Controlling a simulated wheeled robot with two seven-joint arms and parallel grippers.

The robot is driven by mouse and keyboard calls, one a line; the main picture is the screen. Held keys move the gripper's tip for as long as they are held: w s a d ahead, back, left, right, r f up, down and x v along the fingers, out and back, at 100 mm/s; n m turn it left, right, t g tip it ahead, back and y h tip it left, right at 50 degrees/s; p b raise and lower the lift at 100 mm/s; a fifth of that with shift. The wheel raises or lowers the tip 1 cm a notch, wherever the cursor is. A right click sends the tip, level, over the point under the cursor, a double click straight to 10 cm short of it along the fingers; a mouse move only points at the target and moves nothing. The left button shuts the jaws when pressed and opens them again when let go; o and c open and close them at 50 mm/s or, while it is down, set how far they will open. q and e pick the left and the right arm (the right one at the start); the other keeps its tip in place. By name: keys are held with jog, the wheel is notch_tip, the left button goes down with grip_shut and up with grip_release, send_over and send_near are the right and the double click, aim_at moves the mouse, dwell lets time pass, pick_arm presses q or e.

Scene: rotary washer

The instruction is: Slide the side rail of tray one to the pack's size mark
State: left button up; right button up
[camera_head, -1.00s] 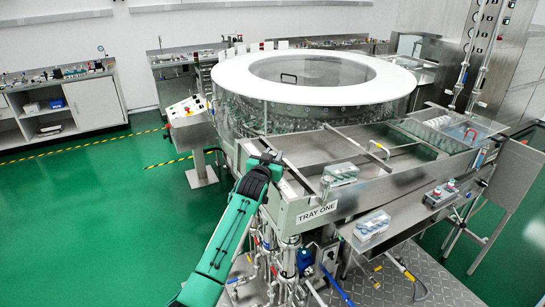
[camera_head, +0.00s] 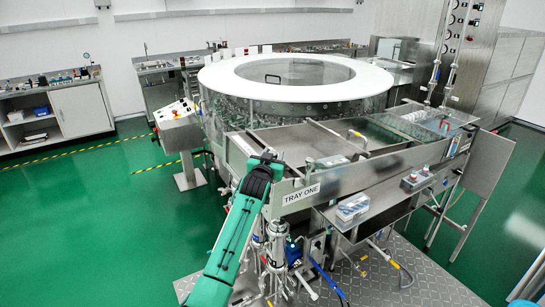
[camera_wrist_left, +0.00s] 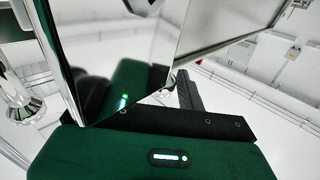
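Tray one (camera_head: 303,194) is the steel tray at the front of the washer, with its name on a white label. A small pack of clear vials (camera_head: 332,160) stands in its left part. A thin metal bar (camera_head: 330,131) crosses the tray to the right of the pack; I cannot tell whether it is the side rail. No size mark can be made out. My left gripper (camera_head: 266,157) is at the tray's left end, near its upper edge; contact is unclear. In the left wrist view, dark gripper parts (camera_wrist_left: 186,92) are largely hidden behind a reflective steel panel (camera_wrist_left: 110,50). My right gripper is out of view.
The round washer (camera_head: 290,80) with its white ring stands behind the tray. A second pack (camera_head: 352,207) sits on the front shelf. A control panel (camera_head: 177,113) stands at left. Pipes and hoses (camera_head: 290,255) crowd below. Green floor (camera_head: 90,220) is clear at left.

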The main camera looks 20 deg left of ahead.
pick_arm(q)
jog(key=shift+o, duration=0.9)
jog(key=shift+s, duration=0.5)
jog(key=s+d+b, duration=0.1)
jog(key=s+b, duration=0.4)
jog(key=s, duration=0.8)
jog(key=shift+d, duration=0.35)
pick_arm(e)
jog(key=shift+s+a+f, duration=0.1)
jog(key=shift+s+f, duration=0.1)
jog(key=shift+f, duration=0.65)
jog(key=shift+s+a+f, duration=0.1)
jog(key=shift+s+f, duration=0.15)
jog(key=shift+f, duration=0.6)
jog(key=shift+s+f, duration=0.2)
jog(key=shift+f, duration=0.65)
pick_arm(q)
jog(key=shift+w, duration=0.1)
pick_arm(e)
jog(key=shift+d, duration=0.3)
